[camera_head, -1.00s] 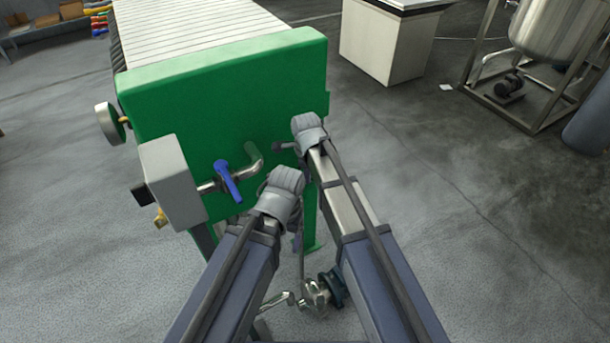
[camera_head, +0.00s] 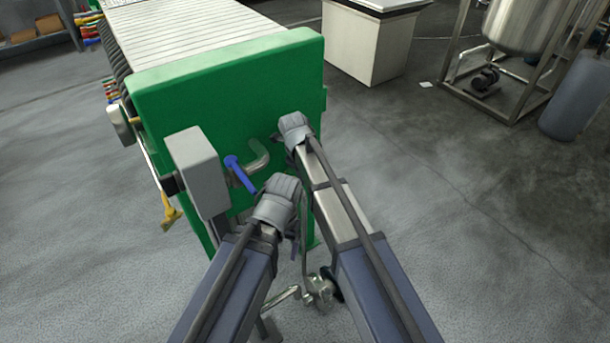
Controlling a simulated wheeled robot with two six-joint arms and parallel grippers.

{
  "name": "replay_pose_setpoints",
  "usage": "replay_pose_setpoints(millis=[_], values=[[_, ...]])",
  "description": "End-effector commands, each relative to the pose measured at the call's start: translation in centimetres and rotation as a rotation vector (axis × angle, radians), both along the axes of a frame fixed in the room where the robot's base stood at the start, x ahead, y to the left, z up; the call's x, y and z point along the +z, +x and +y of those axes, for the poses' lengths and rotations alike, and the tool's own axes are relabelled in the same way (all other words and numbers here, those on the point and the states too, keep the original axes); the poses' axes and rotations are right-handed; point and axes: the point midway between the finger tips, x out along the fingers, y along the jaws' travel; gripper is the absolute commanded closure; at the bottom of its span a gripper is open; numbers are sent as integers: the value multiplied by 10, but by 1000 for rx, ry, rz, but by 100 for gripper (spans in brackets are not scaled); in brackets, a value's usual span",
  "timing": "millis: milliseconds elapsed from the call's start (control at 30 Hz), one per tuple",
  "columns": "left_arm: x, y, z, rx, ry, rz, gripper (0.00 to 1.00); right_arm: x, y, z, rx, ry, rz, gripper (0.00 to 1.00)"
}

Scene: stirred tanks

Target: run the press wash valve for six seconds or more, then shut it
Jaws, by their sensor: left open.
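The green press (camera_head: 290,85) stands ahead of me with its end plate facing me. A blue lever handle (camera_head: 238,172) sits on a bent metal pipe (camera_head: 258,157) that comes out of the plate. The lever slants down to the right across the pipe. My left gripper (camera_head: 278,195) is just below and right of the lever; its jaws are mostly hidden behind its wrist, and it is open. I cannot see contact with the lever. My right gripper (camera_head: 290,135) is higher, close in front of the plate's right side; its fingers are mostly hidden.
A grey box (camera_head: 200,170) stands left of the lever, with a yellow handle (camera_head: 170,212) beyond it. A metal valve fitting (camera_head: 320,290) is low, between my arms. A white cabinet (camera_head: 368,45) and a framed steel tank (camera_head: 520,25) stand behind.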

Motion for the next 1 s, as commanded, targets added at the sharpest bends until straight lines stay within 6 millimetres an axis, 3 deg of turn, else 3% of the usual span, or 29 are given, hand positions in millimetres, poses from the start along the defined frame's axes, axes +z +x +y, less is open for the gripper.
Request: replay_pose_setpoints(millis=[500, 533, 767, 1000], values=[[0, 0, 0, 0, 0, 0, 15, 0, -1, 1, -14, 1, 0, 100], [0, 0, 0, 0, 0, 0, 15, 0, -1, 1, -14, 1, 0, 77], [0, 0, 0, 0, 0, 0, 15, 0, -1, 1, -13, 0, 0, 51], [0, 0, 0, 0, 0, 0, 15, 0, -1, 1, -13, 0, 0, 51]])
